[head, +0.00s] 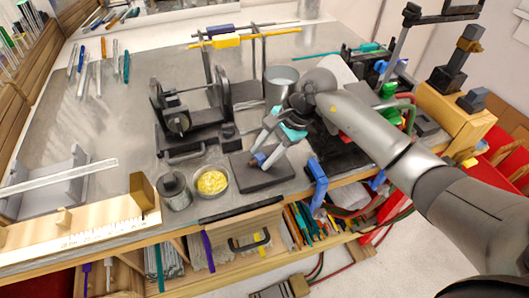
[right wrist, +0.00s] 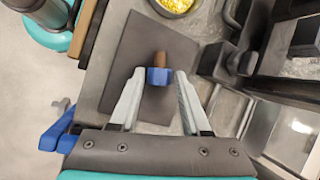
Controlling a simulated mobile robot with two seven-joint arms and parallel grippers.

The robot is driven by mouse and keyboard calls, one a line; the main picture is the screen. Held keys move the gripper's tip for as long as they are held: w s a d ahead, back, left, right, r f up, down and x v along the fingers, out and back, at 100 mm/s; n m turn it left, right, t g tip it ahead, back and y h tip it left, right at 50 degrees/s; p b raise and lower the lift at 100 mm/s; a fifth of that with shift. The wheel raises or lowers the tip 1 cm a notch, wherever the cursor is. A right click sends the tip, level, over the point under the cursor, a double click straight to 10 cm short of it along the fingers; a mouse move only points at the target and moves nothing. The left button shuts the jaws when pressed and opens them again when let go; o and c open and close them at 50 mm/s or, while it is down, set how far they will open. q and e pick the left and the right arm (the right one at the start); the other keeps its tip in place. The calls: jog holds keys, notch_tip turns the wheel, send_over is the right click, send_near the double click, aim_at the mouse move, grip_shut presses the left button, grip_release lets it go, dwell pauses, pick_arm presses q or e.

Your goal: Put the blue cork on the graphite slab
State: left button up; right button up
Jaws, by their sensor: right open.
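The graphite slab (head: 273,181) is a dark flat plate near the front edge of the bench, and it fills the middle of the right wrist view (right wrist: 135,55). The blue cork (right wrist: 157,76) with a brown part (right wrist: 160,58) is over the slab's face and appears to rest on it; it also shows in the head view (head: 258,158). My right gripper (head: 263,155) is open, its fingertips on either side of the blue part in the right wrist view (right wrist: 158,80), with gaps visible. My left gripper is not in view.
A bowl of yellow pieces (head: 212,182) and a grey cylinder (head: 174,190) stand left of the slab. A black stand with wheels (head: 190,120) is behind. A blue clamp (head: 317,184) is at the bench edge on the right.

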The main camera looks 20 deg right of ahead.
jog(key=shift+s+d+f, duration=0.1)
jog(key=shift+s+f, duration=0.35)
jog(key=shift+f, duration=0.2)
jog(key=shift+r+p, duration=0.35)
jog(key=shift+p, duration=0.2)
jog(key=w+v, duration=0.1)
jog(key=v, duration=1.1)
jog(key=shift+r+b, duration=0.45)
jog(key=shift+r, duration=0.1)
jog(key=shift+s, duration=0.1)
